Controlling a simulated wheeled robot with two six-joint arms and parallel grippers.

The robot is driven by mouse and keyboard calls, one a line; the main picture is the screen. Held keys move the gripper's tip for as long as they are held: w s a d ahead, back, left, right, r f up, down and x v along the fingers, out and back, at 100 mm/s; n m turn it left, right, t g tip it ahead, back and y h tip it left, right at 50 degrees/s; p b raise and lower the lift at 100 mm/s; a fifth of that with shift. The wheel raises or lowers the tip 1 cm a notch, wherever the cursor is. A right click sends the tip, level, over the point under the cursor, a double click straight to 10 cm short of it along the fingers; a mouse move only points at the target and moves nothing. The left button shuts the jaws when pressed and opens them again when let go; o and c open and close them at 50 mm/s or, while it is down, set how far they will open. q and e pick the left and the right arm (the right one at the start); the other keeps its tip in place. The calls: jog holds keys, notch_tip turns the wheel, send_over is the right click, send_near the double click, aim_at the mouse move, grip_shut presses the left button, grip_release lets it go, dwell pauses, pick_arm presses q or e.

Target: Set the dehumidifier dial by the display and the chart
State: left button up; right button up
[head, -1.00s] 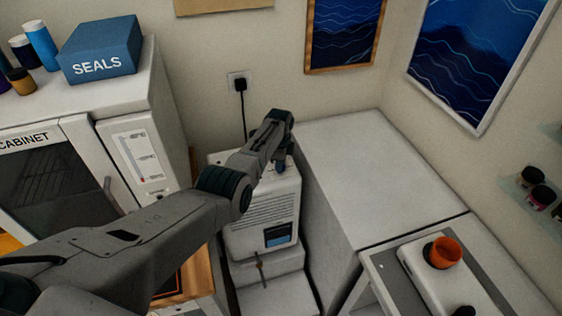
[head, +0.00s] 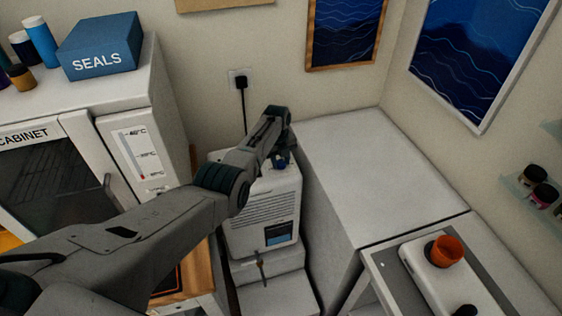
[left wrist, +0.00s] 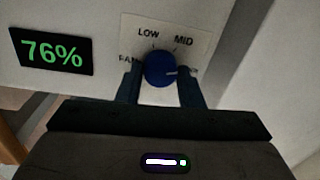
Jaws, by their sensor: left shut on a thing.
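The white dehumidifier (head: 255,190) stands against the wall in the head view, with a vent grille and a small dark panel on its front. The blue dial (left wrist: 158,66) sits on a label plate marked LOW and MID, with FAN partly covered at the left and another label mostly hidden at the right. The dial's white mark points right, towards that hidden label. My left gripper (left wrist: 161,80) is shut on the dial, one finger on each side; it also shows in the head view (head: 280,154). My right gripper is out of view.
A white cabinet (head: 172,120) with a thermometer panel and a blue SEALS box (head: 100,45) stands at left. A white counter (head: 375,165) is close on the dehumidifier's right. A plug (head: 240,83) is on the wall.

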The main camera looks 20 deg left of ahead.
pick_arm(q)
jog(key=shift+w+r+m+b, duration=0.15)
jog(key=shift+m+b, duration=0.2)
jog(key=shift+m, duration=1.35)
jog(key=o, duration=1)
jog(key=shift+c, duration=0.2)
